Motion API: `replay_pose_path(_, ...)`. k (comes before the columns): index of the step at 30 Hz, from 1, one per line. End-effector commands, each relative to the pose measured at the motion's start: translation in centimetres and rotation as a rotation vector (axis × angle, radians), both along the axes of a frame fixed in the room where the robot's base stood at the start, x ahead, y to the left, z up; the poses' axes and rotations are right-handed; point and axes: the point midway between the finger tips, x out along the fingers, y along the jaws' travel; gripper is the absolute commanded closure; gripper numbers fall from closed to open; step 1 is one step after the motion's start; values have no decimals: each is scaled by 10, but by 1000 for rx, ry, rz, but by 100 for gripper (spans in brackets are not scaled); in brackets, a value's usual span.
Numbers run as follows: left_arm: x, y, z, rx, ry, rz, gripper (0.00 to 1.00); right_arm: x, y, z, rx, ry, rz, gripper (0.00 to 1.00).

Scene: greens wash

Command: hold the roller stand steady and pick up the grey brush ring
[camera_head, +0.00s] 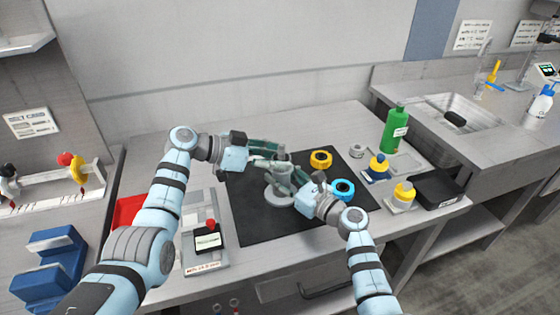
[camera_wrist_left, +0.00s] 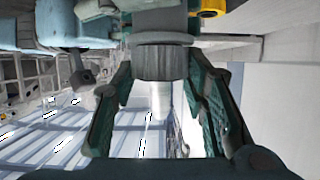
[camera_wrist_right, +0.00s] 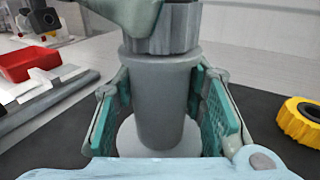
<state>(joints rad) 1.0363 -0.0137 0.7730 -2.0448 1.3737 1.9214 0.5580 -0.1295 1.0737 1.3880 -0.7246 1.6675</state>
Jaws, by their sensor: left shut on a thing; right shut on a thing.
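The grey roller stand (camera_head: 280,191) stands on the black mat with its round base flat. My right gripper (camera_head: 294,182) is shut on its smooth grey body (camera_wrist_right: 160,100), one finger on each side. The dark grey, ribbed brush ring (camera_wrist_right: 170,30) is at the top of the stand; whether it rests there or is slightly lifted I cannot tell. My left gripper (camera_head: 278,155) reaches in from the left at the stand's top and is shut on the ring (camera_wrist_left: 160,62). In the left wrist view a pale spindle (camera_wrist_left: 160,100) shows beside the ring.
A yellow ring (camera_head: 321,159) and a blue ring (camera_head: 343,189) lie on the black mat (camera_head: 260,228) near the stand. A small grey round part (camera_head: 356,151), a green bottle (camera_head: 394,130) and yellow-topped containers stand to the right. A tray with a red-knobbed device (camera_head: 207,239) is at left.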

Motion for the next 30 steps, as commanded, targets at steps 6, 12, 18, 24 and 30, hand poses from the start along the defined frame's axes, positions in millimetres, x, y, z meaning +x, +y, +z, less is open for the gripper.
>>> replay_pose_path(6, 1, 0, 16, -1, -5, 0, 87, 0, 0, -1, 1, 2, 2, 100)
replay_pose_path(12, 1, 0, 69, 1, -5, 0, 87, 0, 0, -1, 1, 2, 1, 100)
replay_pose_path(18, 0, 0, 99, 0, -1, 0, 87, 0, 0, -1, 0, 1, 1, 100)
replay_pose_path(24, 0, 0, 100, 0, 0, -1, 87, 0, 0, -1, 0, 1, 1, 100)
replay_pose_path(30, 0, 0, 100, 0, 0, 0, 87, 0, 0, -1, 0, 1, 0, 39)
